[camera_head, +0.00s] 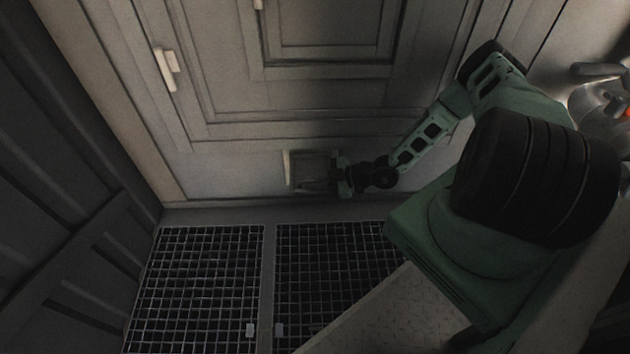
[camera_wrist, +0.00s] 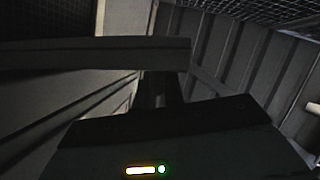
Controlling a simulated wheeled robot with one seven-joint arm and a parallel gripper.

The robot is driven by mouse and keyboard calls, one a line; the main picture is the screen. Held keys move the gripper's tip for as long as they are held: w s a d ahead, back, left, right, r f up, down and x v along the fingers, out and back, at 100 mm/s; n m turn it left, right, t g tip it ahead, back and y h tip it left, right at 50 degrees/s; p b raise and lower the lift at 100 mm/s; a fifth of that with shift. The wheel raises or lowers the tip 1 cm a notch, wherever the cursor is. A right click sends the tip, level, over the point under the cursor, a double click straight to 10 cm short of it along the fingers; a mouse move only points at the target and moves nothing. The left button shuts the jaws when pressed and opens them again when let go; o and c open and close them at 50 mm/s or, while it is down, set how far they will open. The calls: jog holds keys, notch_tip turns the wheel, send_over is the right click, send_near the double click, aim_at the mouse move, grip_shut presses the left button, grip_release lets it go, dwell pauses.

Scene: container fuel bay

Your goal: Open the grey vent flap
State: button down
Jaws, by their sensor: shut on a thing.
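The grey vent flap (camera_head: 288,170) is a small square piece low on the panelled wall, just above the floor edge, with a pale left edge and a darker middle. My gripper (camera_head: 318,187) is at its lower right side, shut on the flap. In the wrist view a grey plate (camera_wrist: 110,54), which looks like the flap, crosses the upper left and ends near the dark gripper (camera_wrist: 165,95). The exact contact is dark and partly hidden, and I cannot tell how far the flap is swung.
A pale handle (camera_head: 166,68) is on the large panelled door (camera_head: 200,105) at upper left. Floor gratings (camera_head: 205,285) lie below the wall. A dark ribbed wall (camera_head: 65,190) stands at left. A rounded metal object with an orange-red spot (camera_head: 600,100) is at right.

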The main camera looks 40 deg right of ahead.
jog(key=shift+d+r, duration=0.1)
jog(key=shift+r, duration=0.4)
jog(key=shift+w+p, duration=0.1)
jog(key=shift+p, duration=0.2)
jog(key=c, duration=1.5)
grip_release()
jog(key=p+v, duration=0.3)
jog(key=v, duration=1.4)
jog(key=shift+d+r+p, duration=0.2)
jog(key=shift+p, duration=0.15)
